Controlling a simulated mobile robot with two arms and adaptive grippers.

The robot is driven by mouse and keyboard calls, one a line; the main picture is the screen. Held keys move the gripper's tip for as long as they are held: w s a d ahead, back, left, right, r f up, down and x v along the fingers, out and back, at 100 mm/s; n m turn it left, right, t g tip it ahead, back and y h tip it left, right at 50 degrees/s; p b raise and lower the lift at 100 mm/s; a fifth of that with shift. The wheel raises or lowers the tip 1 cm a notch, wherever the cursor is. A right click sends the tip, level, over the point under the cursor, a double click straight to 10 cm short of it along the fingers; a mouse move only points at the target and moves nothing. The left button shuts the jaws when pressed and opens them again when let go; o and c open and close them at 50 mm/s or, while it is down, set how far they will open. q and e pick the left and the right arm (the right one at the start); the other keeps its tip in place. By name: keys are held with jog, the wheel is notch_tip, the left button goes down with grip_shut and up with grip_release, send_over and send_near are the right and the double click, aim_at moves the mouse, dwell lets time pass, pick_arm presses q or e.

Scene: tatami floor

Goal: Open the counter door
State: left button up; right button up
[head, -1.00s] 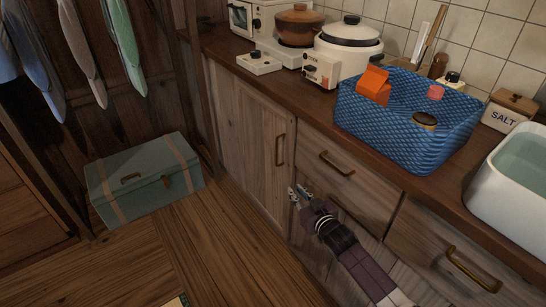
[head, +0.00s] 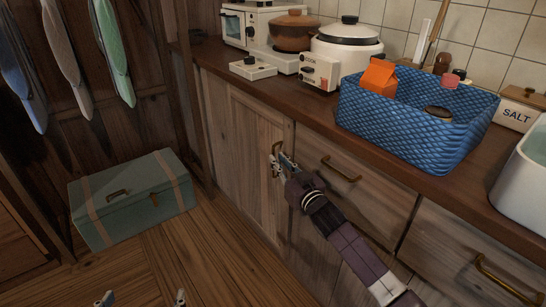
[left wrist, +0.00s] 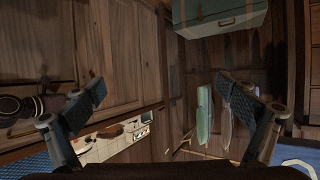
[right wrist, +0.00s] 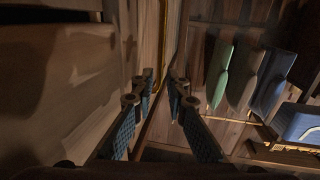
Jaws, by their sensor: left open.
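The counter door (head: 246,140) is a wooden panel under the left part of the counter and appears shut. Its upright brass handle (head: 277,150) is near its right edge. My right gripper (head: 281,161) is at this handle and partly covers it. In the right wrist view its fingers (right wrist: 162,84) are apart, with a brass strip, apparently the handle (right wrist: 163,40), beyond the gap. I cannot tell whether they touch it. My left gripper (head: 143,298) is open and empty at the bottom of the head view, away from the door; its spread fingers also show in the left wrist view (left wrist: 163,92).
A drawer (head: 350,185) with a brass handle is right of the door. A green trunk (head: 135,205) stands on the floor to the left, with open wooden floor (head: 215,245) between. The countertop holds a blue basket (head: 410,130), a white cooker (head: 345,45) and a stove.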

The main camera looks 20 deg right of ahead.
jog(key=w, duration=0.2)
jog(key=w+b, duration=0.1)
jog(key=w, duration=0.1)
jog(key=shift+a+f, duration=0.1)
jog(key=shift+a, duration=0.2)
jog(key=shift+w, duration=0.15)
pick_arm(q)
notch_tip(320, 180, up, 7)
jog(key=w+d+t+h, duration=0.1)
jog(key=w+t, duration=0.1)
jog(key=t, duration=0.1)
jog(key=shift+w+d+t, duration=0.2)
jog(key=shift+d+t, duration=0.1)
pick_arm(e)
grip_shut()
jog(key=shift+a, duration=0.15)
